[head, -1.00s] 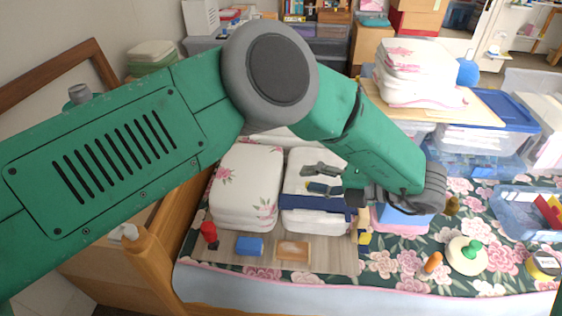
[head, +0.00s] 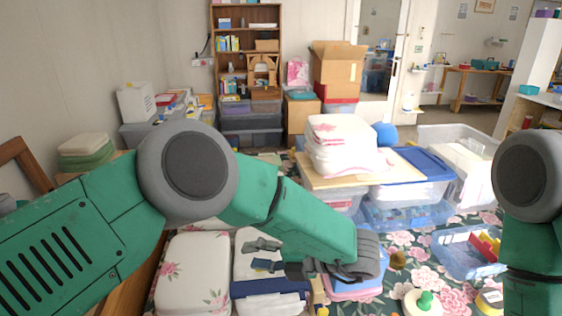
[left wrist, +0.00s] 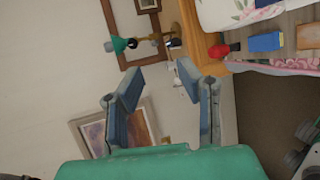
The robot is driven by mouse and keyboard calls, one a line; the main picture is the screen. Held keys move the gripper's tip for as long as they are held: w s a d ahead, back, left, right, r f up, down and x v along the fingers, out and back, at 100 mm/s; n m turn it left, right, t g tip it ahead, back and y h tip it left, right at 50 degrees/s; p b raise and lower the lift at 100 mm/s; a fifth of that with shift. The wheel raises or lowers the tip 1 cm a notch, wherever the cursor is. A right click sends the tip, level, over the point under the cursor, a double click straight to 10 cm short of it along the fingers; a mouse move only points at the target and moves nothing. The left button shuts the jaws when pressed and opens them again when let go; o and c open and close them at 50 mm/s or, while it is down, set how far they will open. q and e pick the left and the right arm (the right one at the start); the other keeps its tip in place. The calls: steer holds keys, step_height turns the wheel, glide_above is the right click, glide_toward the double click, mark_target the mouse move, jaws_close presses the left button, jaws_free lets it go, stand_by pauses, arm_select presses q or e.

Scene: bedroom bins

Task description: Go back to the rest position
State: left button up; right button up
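My left arm comes in from the left in the head view. In the left wrist view the open left gripper (left wrist: 165,95) also shows with a wide empty gap, in front of a wall and picture frames. Part of my right arm shows at the right edge of the head view. Its gripper is out of sight.
White floral bins (head: 192,272) are below my left arm. A stack of folded floral linens (head: 338,145) sits on a board over blue-lidded bins (head: 425,163). A green-knobbed lid (head: 423,303) and a blue tray (head: 455,255) are at right. The wrist view shows a blue block (left wrist: 264,42).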

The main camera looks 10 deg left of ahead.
arm_select(q)
steer(key=w+a+f+m+t+h, duration=0.1)
steer(key=w+a+f+m+t, duration=0.2)
steer(key=a+f+m+t, duration=0.3)
steer(key=s+a+f+m+t+h, duration=0.15)
steer(key=f+m+h, duration=0.3)
steer(key=m, duration=0.45)
steer(key=s+a+f+m+h, duration=0.35)
steer(key=f+m, duration=0.25)
steer(key=m, duration=0.2)
steer(key=s+a+f+m+g+h, duration=0.1)
steer(key=s+a+m+g, duration=0.1)
steer(key=s, duration=0.7)
steer(key=s+a+f+m+g+h, duration=0.1)
steer(key=s+a+m+g+h, duration=0.1)
steer(key=s+m, duration=0.4)
steer(key=s+a+f+m+g+h, duration=0.1)
steer(key=s+a+m+g, duration=0.2)
steer(key=s, duration=1)
steer(key=m+g, duration=0.1)
steer(key=g, duration=0.2)
steer(key=shift+a+f+h, duration=0.15)
steer(key=shift+f+h, duration=0.25)
steer(key=shift+w, duration=0.1)
